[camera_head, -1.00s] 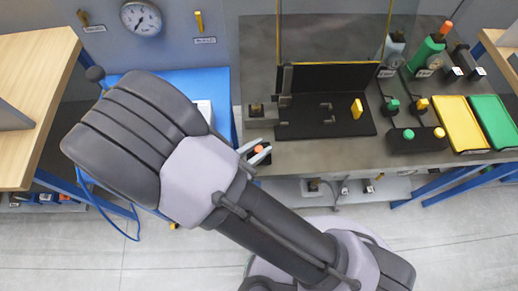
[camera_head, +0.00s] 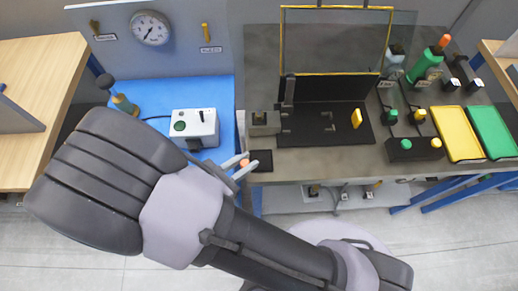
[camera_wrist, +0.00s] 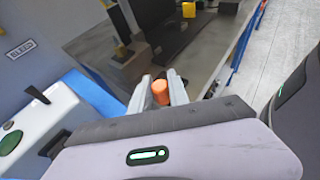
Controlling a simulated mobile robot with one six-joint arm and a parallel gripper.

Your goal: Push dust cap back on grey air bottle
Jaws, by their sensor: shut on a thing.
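My gripper (camera_head: 243,167) is shut on a small orange cap (camera_head: 244,163), held above the gap between the blue bench and the dark workbench. In the wrist view the orange cap (camera_wrist: 160,92) sits between the two pale fingers (camera_wrist: 159,97). The grey bottle (camera_head: 393,66) leans in a holder at the back right of the dark workbench, well away from my gripper. Its neck is too small to make out.
A yellow-framed clear panel (camera_head: 334,42) stands over a black plate (camera_head: 318,124) with a yellow handle (camera_head: 356,118). A button box (camera_head: 414,149), yellow tray (camera_head: 458,134) and green tray (camera_head: 492,131) are at right. A white box (camera_head: 195,127) stands on the blue bench (camera_head: 226,92).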

